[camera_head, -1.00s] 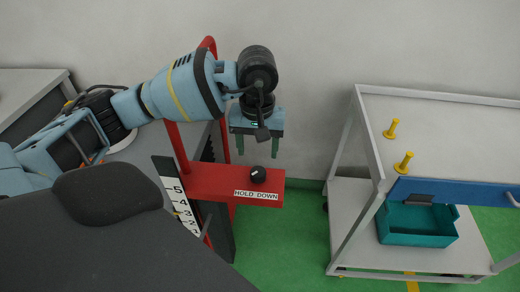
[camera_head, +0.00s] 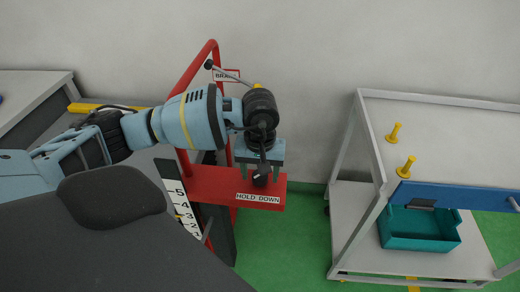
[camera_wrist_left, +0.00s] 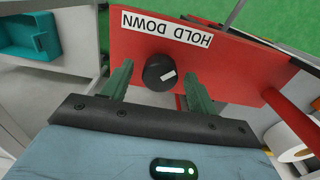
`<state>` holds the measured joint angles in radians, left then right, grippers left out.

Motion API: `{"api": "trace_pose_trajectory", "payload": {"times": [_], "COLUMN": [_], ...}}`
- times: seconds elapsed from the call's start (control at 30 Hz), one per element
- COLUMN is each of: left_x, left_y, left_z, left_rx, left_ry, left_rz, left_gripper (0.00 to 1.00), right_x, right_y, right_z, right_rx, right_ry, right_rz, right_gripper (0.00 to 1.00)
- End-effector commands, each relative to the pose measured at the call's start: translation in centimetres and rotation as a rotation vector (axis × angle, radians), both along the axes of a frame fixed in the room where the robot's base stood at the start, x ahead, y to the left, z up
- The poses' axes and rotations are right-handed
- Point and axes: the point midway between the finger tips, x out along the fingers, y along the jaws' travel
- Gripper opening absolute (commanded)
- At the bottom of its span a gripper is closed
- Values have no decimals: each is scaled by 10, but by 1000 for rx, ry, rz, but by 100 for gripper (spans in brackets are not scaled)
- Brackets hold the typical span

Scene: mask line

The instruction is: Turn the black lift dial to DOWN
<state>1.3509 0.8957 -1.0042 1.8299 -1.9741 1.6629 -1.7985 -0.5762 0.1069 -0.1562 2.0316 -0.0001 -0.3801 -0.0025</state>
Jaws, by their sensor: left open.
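The black lift dial (camera_wrist_left: 158,72) sits on a red panel (camera_wrist_left: 225,70) beside a white HOLD DOWN label (camera_wrist_left: 167,28), which appears upside down in the left wrist view. A small white mark shows on the dial's face. My left gripper (camera_wrist_left: 158,84) is open, with one green finger on each side of the dial and a visible gap to both. In the head view my left gripper (camera_head: 259,176) is low over the red panel (camera_head: 212,184), pointing down; the wrist covers most or all of the dial there. My right gripper is out of view.
A red tube frame (camera_head: 190,75) with a BRAKE label (camera_head: 227,76) and a lever rises behind my arm. A height scale (camera_head: 181,207) stands left of the panel. At right is a grey cart (camera_head: 450,97) with yellow pegs and a teal bin (camera_head: 420,240).

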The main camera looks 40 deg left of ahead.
Motion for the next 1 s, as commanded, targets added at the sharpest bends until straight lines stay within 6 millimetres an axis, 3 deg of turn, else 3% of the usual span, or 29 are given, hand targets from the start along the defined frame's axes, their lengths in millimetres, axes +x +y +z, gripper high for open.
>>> {"api": "trace_pose_trajectory", "payload": {"times": [0.03,0.37,0.67,1.0], "left_x": [0,0,0,0], "left_y": [0,0,0,0], "left_z": [0,0,0,1], "left_rx": [0,0,-1,0], "left_ry": [0,0,1,1], "left_rz": [0,0,39,262], "left_gripper": [57,15,15,15], "right_x": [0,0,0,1], "right_y": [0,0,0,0], "right_z": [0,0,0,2], "right_rx": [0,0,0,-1], "right_ry": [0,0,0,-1], "right_rz": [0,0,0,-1], "right_gripper": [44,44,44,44]}}
